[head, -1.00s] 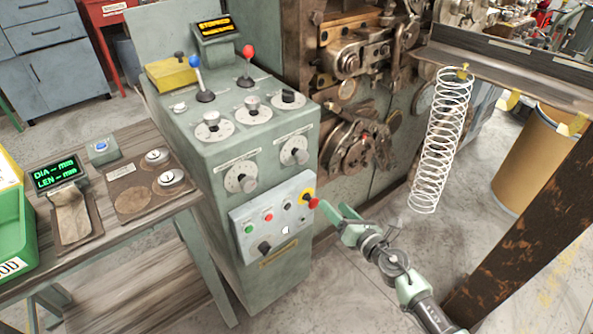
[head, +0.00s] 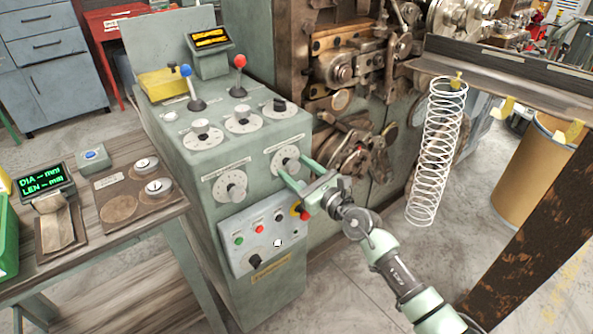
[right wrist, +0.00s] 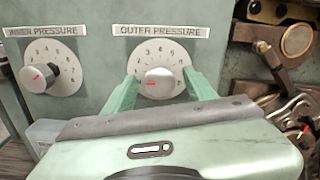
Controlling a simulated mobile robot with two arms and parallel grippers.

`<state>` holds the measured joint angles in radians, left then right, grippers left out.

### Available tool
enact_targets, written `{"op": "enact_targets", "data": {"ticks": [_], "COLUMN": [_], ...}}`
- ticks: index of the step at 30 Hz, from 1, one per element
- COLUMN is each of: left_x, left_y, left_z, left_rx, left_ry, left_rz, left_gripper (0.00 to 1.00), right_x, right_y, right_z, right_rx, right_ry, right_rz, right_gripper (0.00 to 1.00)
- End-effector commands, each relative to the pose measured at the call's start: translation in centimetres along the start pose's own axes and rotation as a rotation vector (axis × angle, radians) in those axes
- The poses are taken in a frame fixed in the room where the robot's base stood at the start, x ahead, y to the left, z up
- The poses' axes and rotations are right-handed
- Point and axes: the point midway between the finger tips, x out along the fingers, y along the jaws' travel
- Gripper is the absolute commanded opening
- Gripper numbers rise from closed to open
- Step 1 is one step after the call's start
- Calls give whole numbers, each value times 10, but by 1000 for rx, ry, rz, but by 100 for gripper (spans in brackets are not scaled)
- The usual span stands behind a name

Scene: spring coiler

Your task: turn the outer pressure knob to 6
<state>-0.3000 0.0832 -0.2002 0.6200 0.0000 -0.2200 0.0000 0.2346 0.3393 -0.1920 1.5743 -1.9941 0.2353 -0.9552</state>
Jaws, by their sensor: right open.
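The outer pressure knob (head: 291,165) is a round silvery knob on a white dial on the slanted green panel. In the right wrist view the knob (right wrist: 157,82) sits under the "OUTER PRESSURE" label, and its red mark points left, toward the low side of the scale. My right gripper (head: 297,170) is at this dial with its fingers spread. In the right wrist view the open gripper (right wrist: 162,80) has one green finger on each side of the knob, with visible gaps. The lower dial numbers are partly hidden. My left gripper is out of view.
The inner pressure dial (head: 231,186) is just left. Below are a push-button panel (head: 277,243) and a red-and-yellow emergency stop (head: 303,212), partly behind my gripper. A white coil spring (head: 432,160) hangs at right. Blue (head: 191,85) and red (head: 239,75) levers stand on top.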

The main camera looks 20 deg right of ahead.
Motion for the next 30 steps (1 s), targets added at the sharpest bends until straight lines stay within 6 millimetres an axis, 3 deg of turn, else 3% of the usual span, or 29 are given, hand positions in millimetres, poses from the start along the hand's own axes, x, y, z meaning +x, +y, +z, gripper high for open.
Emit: {"op": "enact_targets", "data": {"ticks": [7,8,13,14,23,30], "left_x": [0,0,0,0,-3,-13], "left_y": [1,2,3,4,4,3], "left_z": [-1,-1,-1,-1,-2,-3], "left_rx": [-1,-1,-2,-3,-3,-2], "left_ry": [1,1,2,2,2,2], "left_rz": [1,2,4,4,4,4], "left_gripper": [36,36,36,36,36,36], "right_x": [1,1,1,1,1,1], "right_y": [0,0,0,0,0,0], "right_z": [0,0,0,0,1,2], "right_rx": [1,1,1,1,34,164], "right_ry": [0,0,0,0,1,2], "right_rz": [0,0,0,0,0,0], "right_gripper": [56,50,3,0,0,0]}}
